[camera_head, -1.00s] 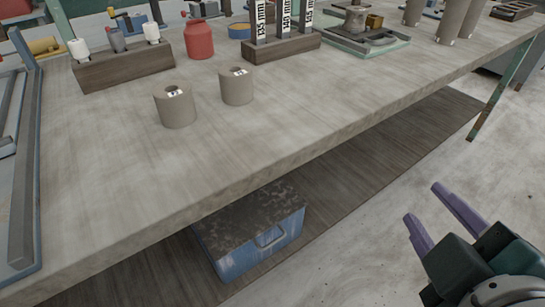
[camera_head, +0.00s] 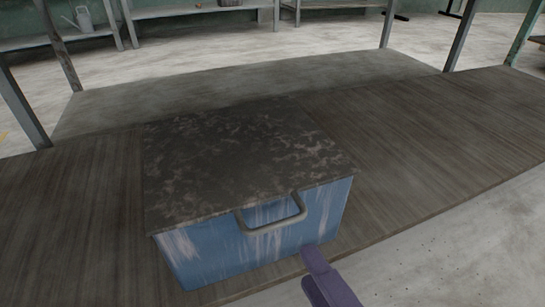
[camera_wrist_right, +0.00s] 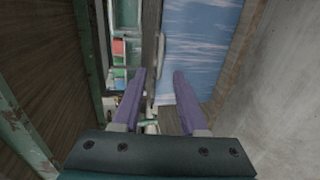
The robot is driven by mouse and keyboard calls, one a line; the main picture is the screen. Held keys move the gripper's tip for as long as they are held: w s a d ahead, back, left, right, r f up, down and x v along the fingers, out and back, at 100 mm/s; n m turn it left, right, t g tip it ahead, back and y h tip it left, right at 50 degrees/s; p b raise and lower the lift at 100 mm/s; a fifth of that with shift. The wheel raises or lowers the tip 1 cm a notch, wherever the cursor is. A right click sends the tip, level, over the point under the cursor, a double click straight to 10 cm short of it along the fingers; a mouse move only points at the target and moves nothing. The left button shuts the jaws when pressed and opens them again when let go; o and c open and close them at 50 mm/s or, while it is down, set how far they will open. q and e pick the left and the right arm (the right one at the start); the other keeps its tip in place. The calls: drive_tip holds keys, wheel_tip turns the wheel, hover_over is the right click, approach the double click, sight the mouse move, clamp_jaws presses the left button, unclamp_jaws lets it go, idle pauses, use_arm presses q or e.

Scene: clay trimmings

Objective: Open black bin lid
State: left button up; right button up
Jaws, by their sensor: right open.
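The bin (camera_head: 320,215) is a blue, scuffed box with a dark, mottled lid (camera_head: 235,155). It stands on the low wooden shelf. The lid lies flat and closed. A grey loop handle (camera_head: 272,228) sticks out at the lid's front edge. My right gripper (camera_head: 309,265) is in front of the bin, low and right of the handle, with its purple fingers apart and nothing between them. In the right wrist view the open fingers (camera_wrist_right: 160,74) point along the bin's blue side (camera_wrist_right: 202,50). I cannot tell whether they touch it. My left gripper is out of view.
The wooden shelf (camera_head: 430,145) is bare right of the bin. Metal legs (camera_head: 22,105) stand at its far side. Pale floor (camera_head: 440,260) is open in front. Benches with a watering can (camera_head: 85,20) stand far behind.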

sight(278, 227)
drive_tip(key=b+x, duration=0.1)
drive_tip(key=x, duration=0.8)
drive_tip(key=shift+w+a+f, duration=0.15)
drive_tip(key=shift+w+a, duration=0.1)
drive_tip(key=shift+a, duration=0.05)
drive_tip(key=shift+c, duration=0.3)
clamp_jaws()
idle(0.7)
